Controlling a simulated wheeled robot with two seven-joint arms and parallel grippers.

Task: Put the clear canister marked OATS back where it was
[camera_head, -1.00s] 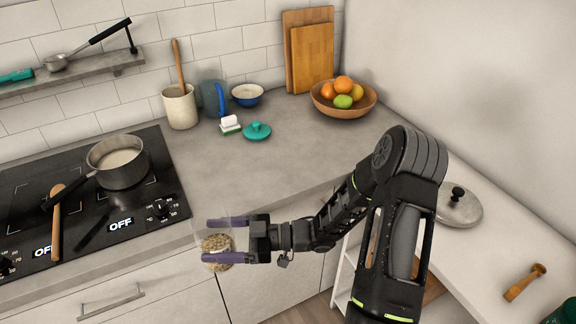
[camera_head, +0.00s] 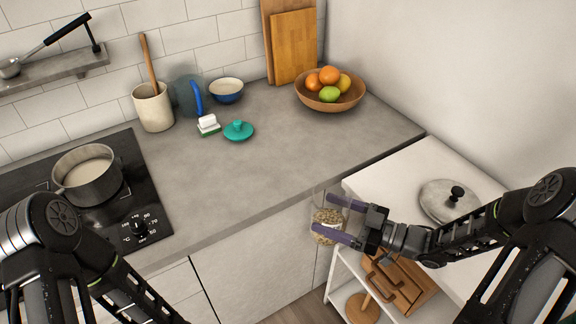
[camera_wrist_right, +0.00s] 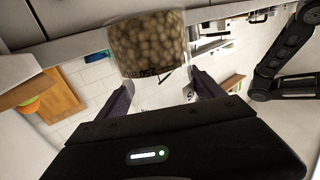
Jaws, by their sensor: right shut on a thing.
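The right wrist view shows the canister (camera_wrist_right: 148,45) between the fingers of my right gripper (camera_wrist_right: 165,92), with dark lettering that is hard to read. My left arm comes in at the bottom left of the head view, but its gripper is out of frame.
The white shelf unit (camera_head: 383,182) has a pot lid (camera_head: 449,200) on top and wooden items (camera_head: 400,283) on its lower shelf. The grey counter (camera_head: 262,165) is clear in the middle. A fruit bowl (camera_head: 330,98), a teal lid (camera_head: 238,131) and a pot (camera_head: 88,180) stand farther back.

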